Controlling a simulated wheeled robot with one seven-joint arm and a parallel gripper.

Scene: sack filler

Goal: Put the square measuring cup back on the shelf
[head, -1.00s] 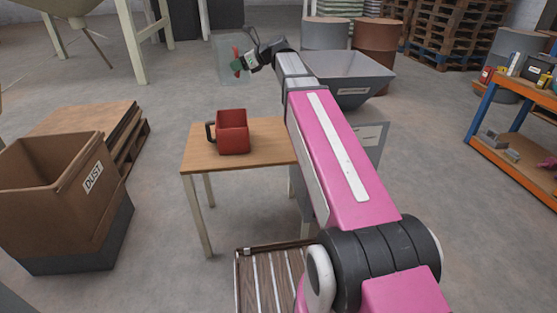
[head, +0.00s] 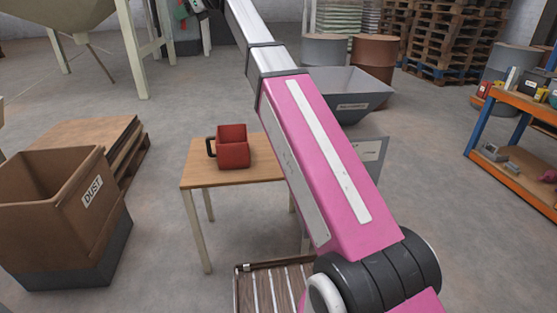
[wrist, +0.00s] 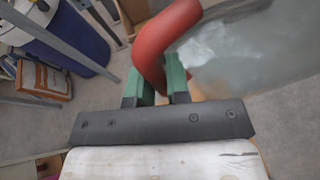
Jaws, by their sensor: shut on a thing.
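My gripper (wrist: 160,78) is shut on the red handle of a clear cup (wrist: 245,50). Its green fingers sit on either side of the handle in the wrist view. The cup's see-through body extends to the right and is cut off by the frame, so its full shape is hidden. In the head view my gripper is at the top edge, mostly cut off. A boxy red cup (head: 233,150) with a dark handle stands upright on the small wooden table (head: 200,176), apart from my gripper. A shelf unit (head: 536,103) with blue posts and orange edges stands at the right.
A box marked DUST (head: 45,195) stands at the left. A grey hopper (head: 345,88) stands behind my arm, with drums (head: 374,62) beyond. The shelf holds several small items. Open floor lies between the hopper and the shelf.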

